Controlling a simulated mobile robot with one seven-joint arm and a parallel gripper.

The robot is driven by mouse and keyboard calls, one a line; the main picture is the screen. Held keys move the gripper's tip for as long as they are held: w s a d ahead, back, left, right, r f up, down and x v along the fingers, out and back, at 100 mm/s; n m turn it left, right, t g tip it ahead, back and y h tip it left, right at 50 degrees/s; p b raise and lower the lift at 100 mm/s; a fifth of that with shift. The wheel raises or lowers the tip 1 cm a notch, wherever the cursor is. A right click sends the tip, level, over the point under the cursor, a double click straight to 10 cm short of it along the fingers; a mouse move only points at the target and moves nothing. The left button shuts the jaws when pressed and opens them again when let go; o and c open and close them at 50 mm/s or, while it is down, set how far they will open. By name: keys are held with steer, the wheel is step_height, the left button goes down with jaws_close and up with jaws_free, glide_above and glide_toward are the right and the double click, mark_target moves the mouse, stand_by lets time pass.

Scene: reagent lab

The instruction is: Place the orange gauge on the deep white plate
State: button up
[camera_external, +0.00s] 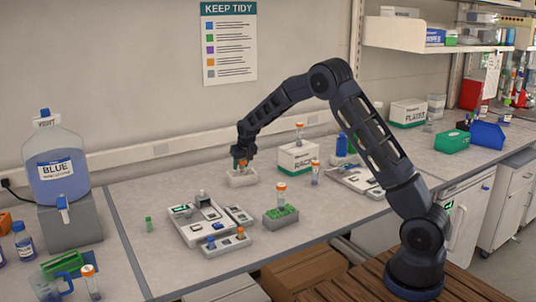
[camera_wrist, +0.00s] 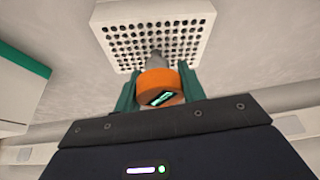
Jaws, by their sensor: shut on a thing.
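The orange gauge (camera_wrist: 158,86) has a small dark display and a grey stem. My gripper (camera_wrist: 155,90) is shut on it, with a green finger at each side. The deep white plate (camera_wrist: 205,22), a block with rows of holes, lies just beyond the gauge in the wrist view, and the stem overlaps its near edge there. In the external view my gripper (camera_external: 243,162) is directly above the plate (camera_external: 242,180), with a bit of orange between its fingers. I cannot tell whether the gauge touches the plate.
A grey tray of small items (camera_external: 190,232) and a green-topped rack (camera_external: 281,217) stand nearer the front.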

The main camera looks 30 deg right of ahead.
steer(key=shift+f, duration=0.15)
steer(key=o, duration=1)
steer(key=shift+c, duration=0.2)
steer(key=v, duration=1.1)
steer(key=s+d+r, duration=0.5)
steer(key=s, duration=0.4)
steer(key=s+d+r, duration=0.4)
steer(key=s+r, duration=0.2)
steer(key=s, duration=0.2)
steer(key=s+d+r, duration=0.5)
steer(key=s, duration=0.4)
steer(key=s+d+f, duration=0.1)
steer(key=s+d, duration=0.1)
steer(key=s, duration=1.2)
steer(key=s+d+f, duration=0.2)
steer(key=s+d, duration=0.1)
steer(key=s, duration=1.2)
steer(key=shift+s+f, duration=0.2)
steer(key=shift+s, duration=0.05)
